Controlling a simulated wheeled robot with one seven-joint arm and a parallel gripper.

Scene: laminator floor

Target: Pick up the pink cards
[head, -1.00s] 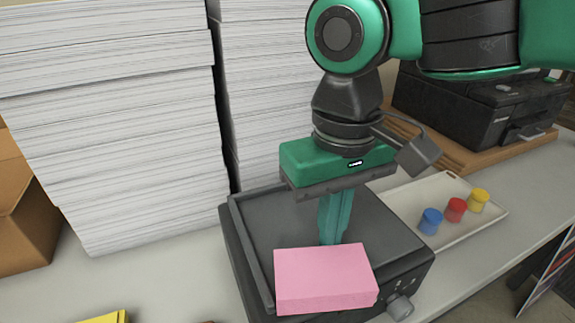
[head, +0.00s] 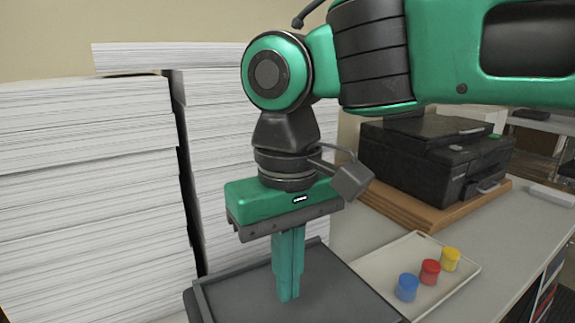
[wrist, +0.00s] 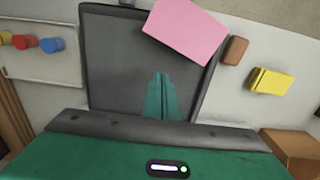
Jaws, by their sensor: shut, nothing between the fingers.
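The pink cards (wrist: 187,30) form a block in the wrist view, lying over the far edge of a dark grey tray (wrist: 112,60). They are out of frame in the head view now. My gripper (head: 288,298) is shut, with its teal fingers together and pointing down over the tray. In the wrist view its fingertips (wrist: 159,76) appear below the pink cards in the picture, apart from them. Nothing is held between the fingers.
Tall paper stacks (head: 90,190) stand left of the tray. A pale tray (head: 430,258) with blue, red and yellow pots lies at right, before a black printer (head: 430,160) on a wooden board. The wrist view also shows a brown block (wrist: 235,50) and a yellow pad (wrist: 271,82).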

